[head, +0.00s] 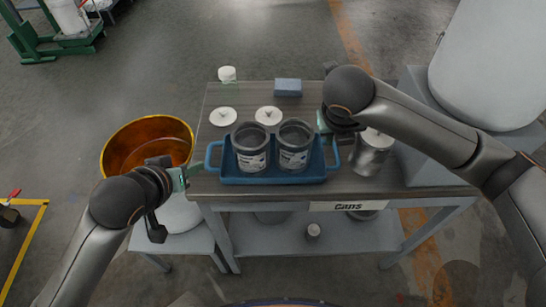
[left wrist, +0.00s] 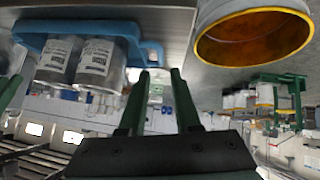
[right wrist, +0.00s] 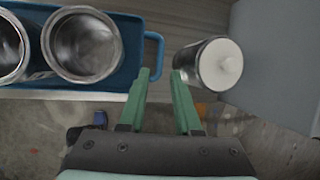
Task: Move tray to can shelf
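The blue tray (head: 275,178) lies on the table top at its front edge, with two open metal cans (head: 251,146) (head: 295,145) in it. A handle stands at each end. My left gripper (head: 192,172) is just left of the left handle (left wrist: 152,50), open and empty, fingertips apart. My right gripper (right wrist: 160,75) is open and empty; its fingertips are close to the right handle (right wrist: 157,55), apparently not closed on it. In the head view my right arm partly hides that gripper.
A lidded can (head: 372,154) stands close right of the tray. White lids (head: 268,115), a blue block (head: 288,87) and a white-capped bottle (head: 227,74) are behind it. An orange-lined bucket (head: 147,135) stands left, near my left arm. A grey cabinet (head: 430,130) is right.

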